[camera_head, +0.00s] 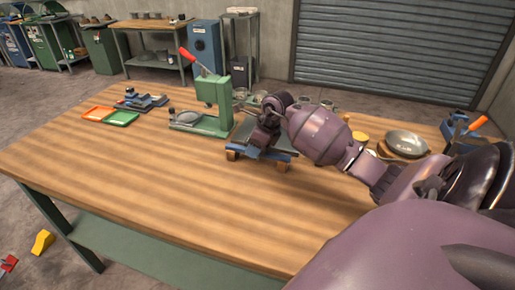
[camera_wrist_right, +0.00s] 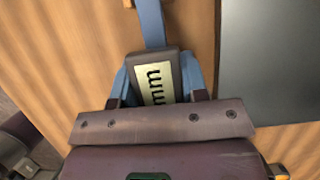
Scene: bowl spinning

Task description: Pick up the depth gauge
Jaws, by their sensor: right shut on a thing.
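The depth gauge shows close up in the right wrist view: a grey-brown display block (camera_wrist_right: 155,80) with a pale label marked "mm", and a blue bar running up from it. Blue parts also flank the block on both sides. My right gripper (camera_wrist_right: 157,98) is shut on the gauge at the block. In the head view the right gripper (camera_head: 262,138) is low over a blue-edged stand with a grey plate (camera_head: 242,130). The gripper hides most of the gauge there, and I cannot tell it from the stand. My left gripper is out of view.
A green press (camera_head: 214,105) with a red handle stands left of the gripper. Orange (camera_head: 98,113) and green (camera_head: 121,118) trays lie farther left. A metal bowl (camera_head: 405,142) sits at the right, beyond my arm. The wooden table's (camera_head: 130,190) front left is clear.

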